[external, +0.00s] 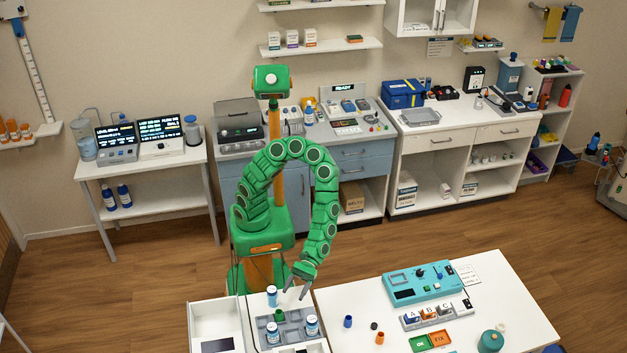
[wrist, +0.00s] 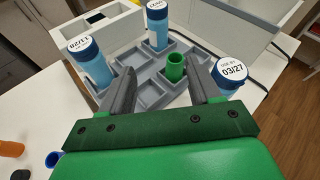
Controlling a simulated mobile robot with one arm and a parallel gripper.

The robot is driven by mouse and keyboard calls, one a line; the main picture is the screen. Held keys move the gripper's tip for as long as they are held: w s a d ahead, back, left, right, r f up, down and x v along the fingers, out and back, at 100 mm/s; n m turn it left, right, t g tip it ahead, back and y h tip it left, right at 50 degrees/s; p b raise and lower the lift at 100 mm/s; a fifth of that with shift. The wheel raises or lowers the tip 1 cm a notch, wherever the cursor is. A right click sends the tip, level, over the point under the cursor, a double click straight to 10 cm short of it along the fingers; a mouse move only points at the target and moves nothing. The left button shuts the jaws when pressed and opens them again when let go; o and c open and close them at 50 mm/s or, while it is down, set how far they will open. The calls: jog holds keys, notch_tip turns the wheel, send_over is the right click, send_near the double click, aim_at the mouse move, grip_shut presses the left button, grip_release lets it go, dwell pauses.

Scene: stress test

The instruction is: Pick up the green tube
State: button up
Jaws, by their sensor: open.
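The green tube (wrist: 175,68) stands upright and open-topped in a slot of the grey rack (wrist: 152,96). In the external view the green tube (external: 279,315) is small, among the blue tubes in the rack. My gripper (external: 295,293) points down above the rack, open and empty. In the wrist view my gripper (wrist: 161,76) has its two dark fingers apart. The green tube shows between them, nearer the right finger and seemingly beyond the fingertips. It looks free of both fingers; its lower part is hidden in the slot.
Three blue capped tubes with white labels stand close by: one left (wrist: 92,66), one behind (wrist: 157,28), one right beside the right finger (wrist: 230,76). Several rack slots are empty. A white bin (external: 216,319) is left of the rack; a blue cup (external: 348,321) and orange cup (external: 379,338) stand right.

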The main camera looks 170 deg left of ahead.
aim_at(277, 315)
jog(key=shift+s+d+f+m+g, duration=0.2)
jog(key=shift+s+f+m+g, duration=0.05)
jog(key=shift+s+f+m, duration=0.25)
jog(key=shift+s+d+f+m+g, duration=0.25)
jog(key=shift+s+f+m, duration=0.15)
jog(key=shift+f+m, duration=0.2)
jog(key=shift+x, duration=3.85)
jog(key=shift+d+r, duration=0.1)
jog(key=shift+r, duration=0.05)
jog(key=c, duration=1.1)
